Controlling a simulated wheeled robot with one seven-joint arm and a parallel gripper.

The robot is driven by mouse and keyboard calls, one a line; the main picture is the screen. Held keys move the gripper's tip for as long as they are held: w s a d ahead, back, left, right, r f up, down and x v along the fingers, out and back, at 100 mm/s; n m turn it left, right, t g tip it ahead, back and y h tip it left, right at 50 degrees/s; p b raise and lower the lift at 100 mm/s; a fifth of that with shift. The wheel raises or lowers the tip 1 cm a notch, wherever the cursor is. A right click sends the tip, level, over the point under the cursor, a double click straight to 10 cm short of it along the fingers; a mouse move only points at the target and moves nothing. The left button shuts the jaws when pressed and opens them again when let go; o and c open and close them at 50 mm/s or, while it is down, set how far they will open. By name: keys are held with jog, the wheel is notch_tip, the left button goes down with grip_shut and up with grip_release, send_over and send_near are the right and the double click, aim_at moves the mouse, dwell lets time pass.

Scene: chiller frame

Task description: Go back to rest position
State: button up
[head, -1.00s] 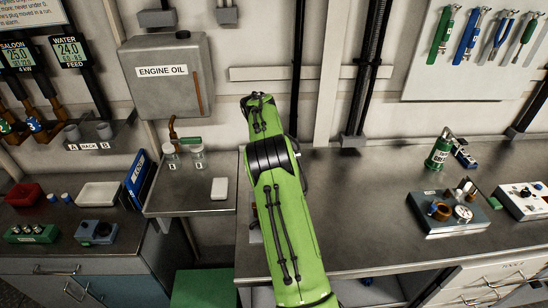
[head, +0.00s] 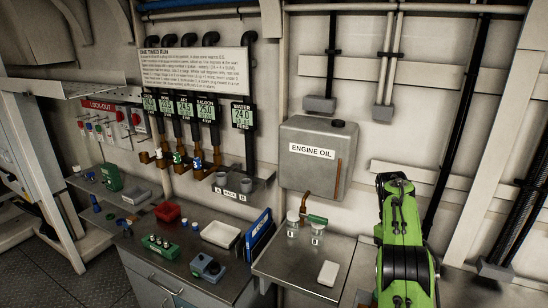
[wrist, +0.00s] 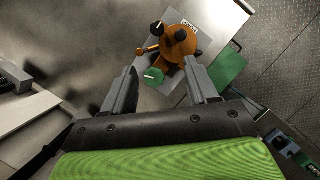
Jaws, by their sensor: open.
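My gripper (wrist: 161,72) is open in the wrist view, its two grey fingers spread apart with nothing held between them. Beyond the fingertips is an orange-brown round fitting (wrist: 181,42) with black knobs and a green knob (wrist: 154,77), on a grey plate. I cannot tell how far the fingers are from it. In the head view my green arm rises at the lower right, and the gripper itself is hidden.
An engine oil tank (head: 312,175) hangs on the wall left of my arm. Below it, a side bench holds jars and a white block (head: 328,273). Open floor shows at lower left.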

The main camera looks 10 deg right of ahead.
jog(key=s+a+r+m+t+b, duration=0.15)
jog(key=s+a+r+t, duration=0.5)
jog(key=a+r, duration=0.75)
jog(key=s+a+f+t, duration=0.1)
jog(key=s+a+f, duration=0.1)
jog(key=s, duration=0.5)
jog(key=s+a+f+t+b, duration=0.1)
jog(key=s+a+f, duration=0.1)
jog(key=s+a, duration=0.2)
jog(key=s+a+f+t, duration=0.1)
jog(key=s+a+f, duration=0.2)
jog(key=s, duration=0.6)
jog(key=shift+s+a+m+y+b, duration=0.3)
jog(key=shift+a+m+y, duration=0.1)
jog(key=shift+a, duration=0.2)
